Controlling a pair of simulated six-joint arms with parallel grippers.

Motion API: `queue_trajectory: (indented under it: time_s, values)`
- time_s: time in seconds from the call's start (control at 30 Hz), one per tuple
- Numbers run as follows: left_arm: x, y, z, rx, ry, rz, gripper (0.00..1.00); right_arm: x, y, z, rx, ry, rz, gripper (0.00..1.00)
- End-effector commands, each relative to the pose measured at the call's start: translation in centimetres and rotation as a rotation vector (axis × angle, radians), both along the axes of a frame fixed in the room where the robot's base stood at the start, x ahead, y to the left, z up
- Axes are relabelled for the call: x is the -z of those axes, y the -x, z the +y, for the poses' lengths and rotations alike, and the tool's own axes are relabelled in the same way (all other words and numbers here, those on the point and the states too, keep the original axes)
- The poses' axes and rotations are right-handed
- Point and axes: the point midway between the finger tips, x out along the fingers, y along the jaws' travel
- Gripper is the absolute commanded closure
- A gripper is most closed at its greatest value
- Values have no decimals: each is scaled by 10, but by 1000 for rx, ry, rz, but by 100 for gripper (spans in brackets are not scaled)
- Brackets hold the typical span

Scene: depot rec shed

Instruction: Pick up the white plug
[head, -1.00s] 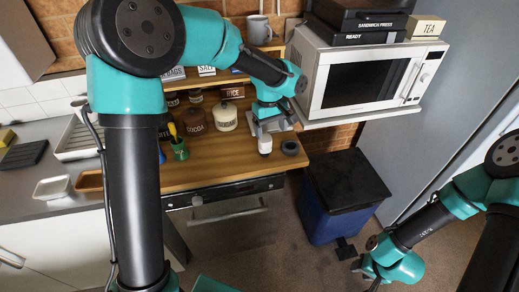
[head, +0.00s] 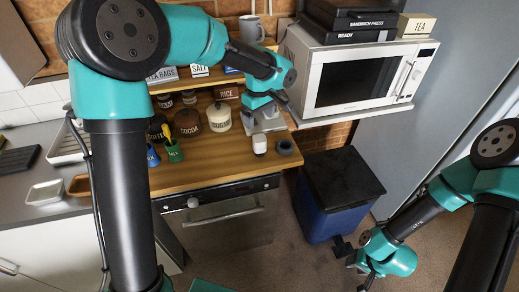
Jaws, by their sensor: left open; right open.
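I cannot make out a white plug for certain in the head view. My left gripper (head: 267,112) is over the back right of the wooden counter, above a silver-grey object (head: 263,123). Its fingers are small and partly hidden by the wrist; it is open, and I see nothing held. A small white item with a dark top (head: 259,145) stands on the counter just in front of it; I cannot tell what it is. My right gripper (head: 354,265) is open and empty, low over the floor in front of the blue bin.
A dark ring (head: 284,147) lies near the counter's right edge. Jars, including a sugar jar (head: 219,118), and a green cup (head: 174,152) stand to the left. A microwave (head: 362,75) sits on a shelf at right, above a blue bin (head: 323,218). The front counter (head: 215,173) is clear.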

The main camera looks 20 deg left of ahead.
Motion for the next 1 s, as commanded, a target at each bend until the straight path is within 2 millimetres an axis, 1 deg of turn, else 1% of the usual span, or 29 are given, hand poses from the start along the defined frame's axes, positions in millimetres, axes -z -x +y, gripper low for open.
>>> queue_trajectory:
  time_s: [0.03,0.1,0.3,0.43,0.57,0.87,1.0]
  values:
    - [9,1,0,0,-1,3,21,0,0,0,0,0,0,57]
    - [22,1,0,1,0,4,21,0,0,0,0,0,0,57]
    - [56,1,0,1,0,4,21,0,0,0,0,0,0,57]
    - [72,0,0,0,0,1,21,0,0,0,0,0,0,57]
    - [79,0,0,0,1,1,21,0,0,0,0,0,0,57]
    - [80,0,0,0,1,-1,21,0,0,0,0,0,0,57]
    - [88,0,-1,1,0,0,21,0,0,0,0,0,0,57]
